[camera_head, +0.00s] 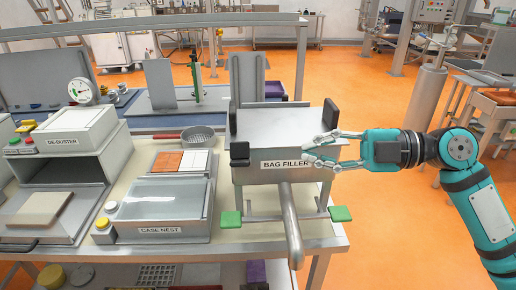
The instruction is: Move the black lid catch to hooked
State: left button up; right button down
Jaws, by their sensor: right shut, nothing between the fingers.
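The bag filler (281,171) is a grey metal box with a flat lid (280,125) and a spout (290,225) at its front. Black parts sit at its edges: a block at the front left (240,153), an upright piece at the right (330,115) and another at the back left (233,119). I cannot tell for sure which is the lid catch, or its position. My right gripper (312,150) comes in from the right. It is shut and empty at the box's front right, near the label. I cannot tell whether it touches the box. My left gripper is out of view.
Green pads (231,219) (340,213) stick out beside the spout. The case nest (158,209) and de-duster (62,143) stand to the left on the same table. A sieve (198,135) lies behind. Open floor (395,240) lies to the right.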

aim_at(240, 153)
pick_arm(q)
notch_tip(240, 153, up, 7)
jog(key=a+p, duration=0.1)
jog(key=p, duration=0.5)
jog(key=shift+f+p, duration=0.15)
jog(key=shift+p, duration=0.2)
pick_arm(e)
jog(key=w+a+f, duration=0.3)
jog(key=w+a, duration=0.2)
jog(key=a, duration=0.5)
jog(key=shift+w+f, duration=0.15)
jog(key=shift+w, duration=0.2)
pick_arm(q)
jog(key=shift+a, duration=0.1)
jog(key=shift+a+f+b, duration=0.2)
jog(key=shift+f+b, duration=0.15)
pick_arm(e)
jog(key=shift+w+r+m, duration=0.2)
jog(key=shift+w+m, duration=0.05)
jog(key=shift+m, duration=0.25)
